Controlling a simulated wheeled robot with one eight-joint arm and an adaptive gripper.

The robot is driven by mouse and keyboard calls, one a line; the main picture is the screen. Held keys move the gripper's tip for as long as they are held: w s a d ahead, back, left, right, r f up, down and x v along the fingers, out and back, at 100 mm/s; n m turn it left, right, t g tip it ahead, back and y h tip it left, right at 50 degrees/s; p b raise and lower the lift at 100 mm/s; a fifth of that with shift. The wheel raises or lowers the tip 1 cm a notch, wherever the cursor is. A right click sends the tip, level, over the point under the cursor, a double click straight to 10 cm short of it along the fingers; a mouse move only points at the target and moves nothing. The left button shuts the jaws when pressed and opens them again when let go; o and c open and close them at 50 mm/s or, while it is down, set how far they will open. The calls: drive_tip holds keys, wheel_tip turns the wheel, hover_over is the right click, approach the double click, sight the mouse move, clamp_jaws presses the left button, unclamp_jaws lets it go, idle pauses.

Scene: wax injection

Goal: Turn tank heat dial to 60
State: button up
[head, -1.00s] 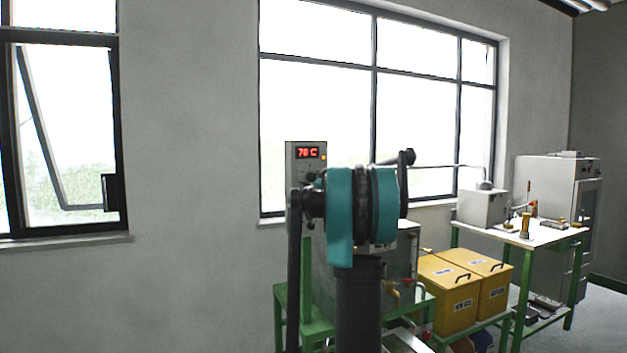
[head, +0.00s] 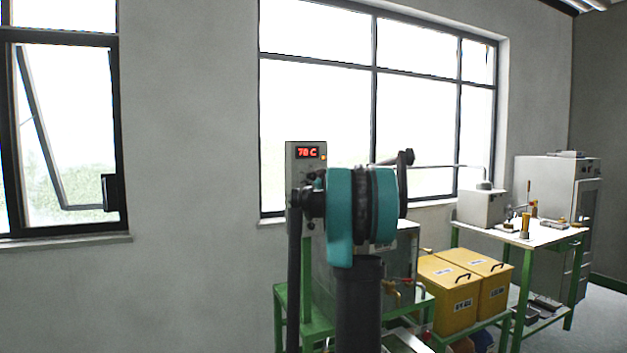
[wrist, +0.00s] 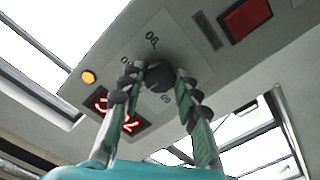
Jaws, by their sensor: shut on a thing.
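In the wrist view the black tank heat dial (wrist: 161,77) sits on a grey panel with printed scale numbers around it. My gripper (wrist: 162,72) is shut on the dial, one green-and-black finger on each side. The dial's pointer is hard to make out. The red temperature display (head: 307,153) on the control box (head: 292,165) appears to read 70 C in the head view; its last digit is blurry. The display also shows tilted in the wrist view (wrist: 117,114). In the head view my arm hides the dial and my gripper.
An orange lamp (wrist: 89,77) and a red switch (wrist: 245,18) flank the dial on the panel. The metal tank (head: 403,265) stands on a green frame. Yellow boxes (head: 447,315) and a white-topped bench (head: 545,236) stand to the right.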

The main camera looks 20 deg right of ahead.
drive_tip(key=n, duration=1.1)
idle(0.3)
drive_tip(key=shift+n, duration=0.3)
drive_tip(key=o, duration=1.2)
drive_tip(key=shift+c, duration=0.2)
drive_tip(key=shift+s, duration=0.15)
drive_tip(key=s, duration=1.1)
drive_tip(key=shift+s+d, duration=0.2)
drive_tip(key=shift+s, duration=0.2)
drive_tip(key=shift+a, duration=0.1)
